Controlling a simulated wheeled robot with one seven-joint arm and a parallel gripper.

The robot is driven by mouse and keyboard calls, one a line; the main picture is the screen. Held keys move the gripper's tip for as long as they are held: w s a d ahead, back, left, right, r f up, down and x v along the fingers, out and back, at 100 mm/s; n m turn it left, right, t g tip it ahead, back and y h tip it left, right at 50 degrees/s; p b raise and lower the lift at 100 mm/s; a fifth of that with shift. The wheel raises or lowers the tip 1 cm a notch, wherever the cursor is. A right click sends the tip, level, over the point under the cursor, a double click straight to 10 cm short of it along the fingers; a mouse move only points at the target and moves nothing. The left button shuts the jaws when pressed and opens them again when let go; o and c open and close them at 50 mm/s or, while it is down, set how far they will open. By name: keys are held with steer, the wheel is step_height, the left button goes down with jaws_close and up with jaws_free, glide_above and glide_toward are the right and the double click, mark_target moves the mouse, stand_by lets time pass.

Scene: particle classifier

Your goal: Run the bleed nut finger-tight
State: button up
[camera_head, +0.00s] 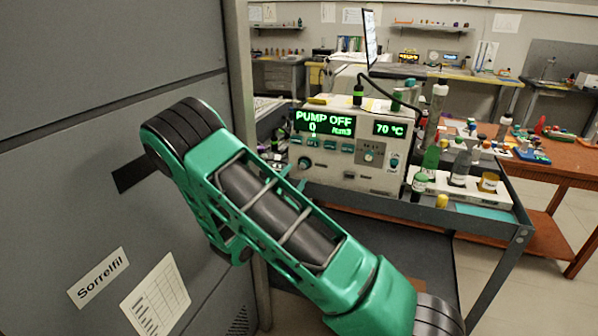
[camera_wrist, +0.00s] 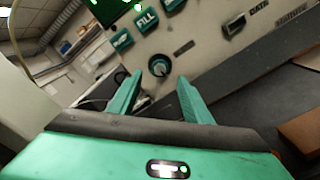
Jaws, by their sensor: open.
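The instrument (camera_head: 345,150) is a pale box on a cart, with a green display reading PUMP OFF, 0, and a second reading 70 °C. A round dark knob or nut (camera_wrist: 159,66) with a pale rim is on its front panel in the wrist view, below the FILL button; I cannot tell for sure that it is the bleed nut. A similar round knob (camera_head: 305,163) shows at the panel's lower left in the head view. My gripper (camera_wrist: 159,82) is open and empty, its green fingers pointing at the panel, either side of that round part and apparently short of it.
My green arm crosses the head view in front of the cart. A grey cabinet (camera_head: 90,90) stands close on the left. Bottles (camera_head: 461,168) and vials stand in a white rack (camera_head: 470,190) right of the instrument. An orange bench (camera_head: 560,165) is farther right.

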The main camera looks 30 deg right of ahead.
mark_target(302, 167)
steer(key=x, duration=0.5)
steer(key=shift+w+d, duration=0.2)
steer(key=shift+d, duration=0.1)
steer(key=c, duration=1.1)
steer(key=shift+o, duration=0.2)
steer(key=shift+m, duration=0.9)
steer(key=o, duration=1.1)
steer(key=shift+c, duration=0.2)
steer(key=shift+a, duration=0.1)
